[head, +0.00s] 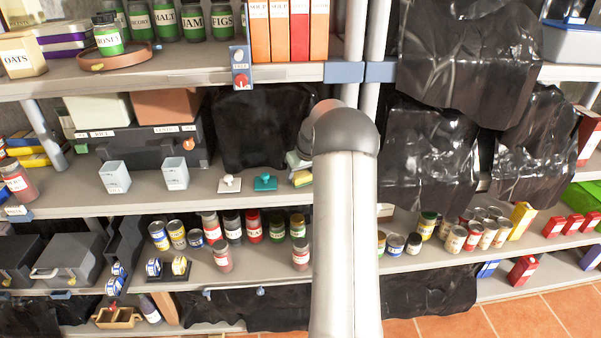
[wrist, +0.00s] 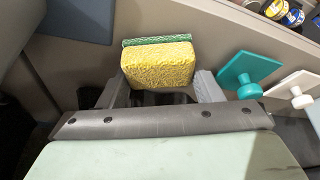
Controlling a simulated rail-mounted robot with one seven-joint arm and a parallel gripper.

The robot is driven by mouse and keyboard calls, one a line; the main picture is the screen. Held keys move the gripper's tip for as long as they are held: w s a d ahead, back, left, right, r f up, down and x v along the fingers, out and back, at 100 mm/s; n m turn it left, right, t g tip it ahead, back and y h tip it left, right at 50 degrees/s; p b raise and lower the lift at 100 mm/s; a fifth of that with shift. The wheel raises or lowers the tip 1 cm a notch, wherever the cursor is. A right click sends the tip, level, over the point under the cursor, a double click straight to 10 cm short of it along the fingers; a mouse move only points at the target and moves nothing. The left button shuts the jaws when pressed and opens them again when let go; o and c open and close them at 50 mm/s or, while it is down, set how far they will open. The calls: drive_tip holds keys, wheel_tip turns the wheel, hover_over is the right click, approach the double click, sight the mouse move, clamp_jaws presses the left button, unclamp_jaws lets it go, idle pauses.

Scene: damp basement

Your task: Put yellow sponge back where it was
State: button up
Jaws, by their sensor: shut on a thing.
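The yellow sponge (wrist: 158,66), with a green scouring layer on its far side, sits between the two grey fingers of my gripper (wrist: 160,88) in the wrist view. My gripper is shut on it. In the head view a small yellow part of the sponge (head: 302,179) shows beside my arm, at the middle shelf. My arm hides most of my gripper there. I cannot tell whether the sponge touches the shelf.
A teal handled block (head: 265,183) and a white one (head: 229,184) stand just left of the sponge on the middle shelf (head: 200,202). Two pale cups (head: 176,173) are further left. Black plastic sheeting (head: 262,130) hangs behind. Several cans and jars stand below.

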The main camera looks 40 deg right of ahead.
drive_tip(key=shift+f, duration=0.25)
drive_tip(key=o, duration=0.9)
drive_tip(key=shift+r, duration=0.1)
drive_tip(key=shift+o, duration=0.2)
drive_tip(key=shift+r, duration=0.1)
